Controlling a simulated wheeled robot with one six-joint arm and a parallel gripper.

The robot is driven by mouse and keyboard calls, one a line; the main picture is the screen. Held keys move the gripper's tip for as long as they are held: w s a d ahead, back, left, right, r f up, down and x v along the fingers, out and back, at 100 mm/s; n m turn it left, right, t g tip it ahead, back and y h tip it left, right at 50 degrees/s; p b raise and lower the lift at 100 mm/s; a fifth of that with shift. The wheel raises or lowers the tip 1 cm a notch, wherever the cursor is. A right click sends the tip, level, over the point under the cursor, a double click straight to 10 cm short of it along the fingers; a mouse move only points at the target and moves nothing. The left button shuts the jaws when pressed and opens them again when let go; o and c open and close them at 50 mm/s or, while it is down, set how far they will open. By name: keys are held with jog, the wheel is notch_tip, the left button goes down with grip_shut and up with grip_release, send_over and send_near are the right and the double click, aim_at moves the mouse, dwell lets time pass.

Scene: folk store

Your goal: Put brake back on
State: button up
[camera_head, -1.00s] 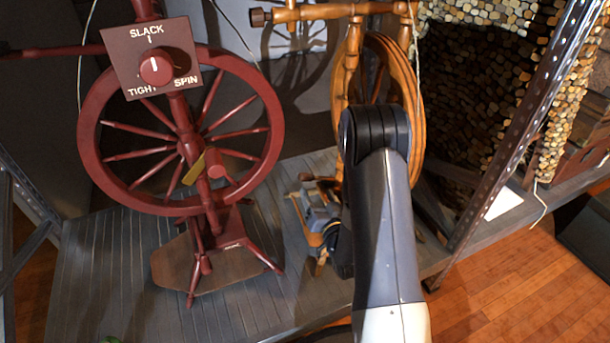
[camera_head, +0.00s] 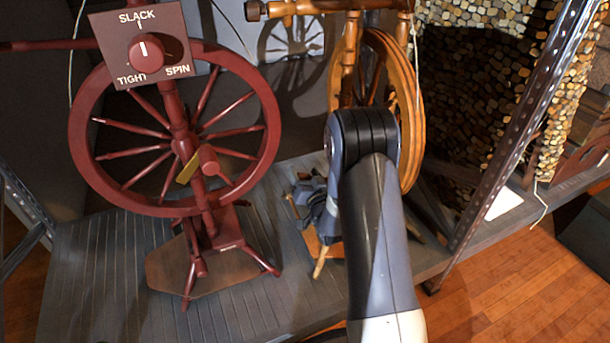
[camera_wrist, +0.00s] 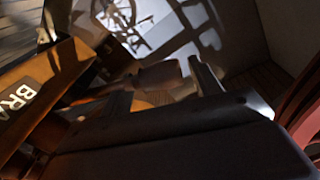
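The dark red spinning wheel (camera_head: 262,150) stands upright at left in the head view. Its panel (camera_head: 111,20) reads SLACK, TIGHT and SPIN, and the white mark on its red knob (camera_head: 146,54) points up toward SLACK. A wooden piece (camera_wrist: 40,85) with the letters "BRA" lies at left in the wrist view; the rest of its word is cut off. My gripper (camera_head: 312,205) is low by the orange wooden wheel (camera_head: 413,110), partly behind my arm. In the wrist view my gripper (camera_wrist: 162,90) has its fingers apart, with brown wood between or beyond them; I see no clear grip.
Both wheels stand on a grey plank platform (camera_head: 100,285). A metal shelf post (camera_head: 500,150) rises at right before stacked logs (camera_head: 460,80). Wooden floor (camera_head: 500,300) shows at lower right. Bare planks lie at front left.

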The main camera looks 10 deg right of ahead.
jog(key=c, duration=1.2)
jog(key=shift+a+f+n, duration=0.35)
jog(key=shift+f+n, duration=0.45)
jog(key=shift+n, duration=0.4)
jog(key=shift+c, duration=0.2)
jog(key=shift+s+a+f+n, duration=0.1)
jog(key=shift+f+n, duration=0.7)
jog(key=shift+n, duration=0.6)
jog(key=o, duration=1.4)
jog(key=s+d+p, duration=0.1)
jog(key=s+p, duration=0.1)
jog(key=s, duration=0.8)
jog(key=shift+s+p, duration=0.3)
jog(key=shift+s, duration=0.1)
jog(key=shift+d, duration=0.1)
